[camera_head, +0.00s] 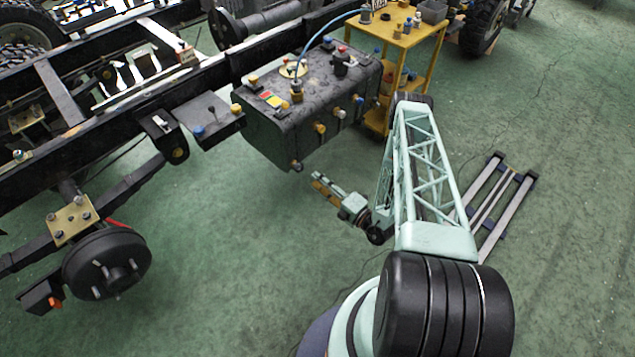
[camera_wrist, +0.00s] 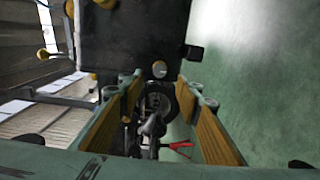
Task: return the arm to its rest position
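My arm is pale green and reaches from the bottom right of the head view up and back down to my gripper (camera_head: 322,184). My gripper hangs in free air, below and to the right of the black tank (camera_head: 270,138) in the picture. In the wrist view, its two fingers with yellow-brown pads stand apart with a clear gap between them (camera_wrist: 160,84). Nothing is held in the gap. The dark underside or side of the tank (camera_wrist: 130,35) fills the upper middle of the wrist view, beyond the fingertips.
The black chassis frame (camera_head: 110,108) runs along the left, with a wheel hub (camera_head: 105,264) below it. A yellow cart (camera_head: 415,42) stands behind my arm. Grey rails (camera_head: 508,213) lie on the floor to the right. The green floor below my gripper is clear.

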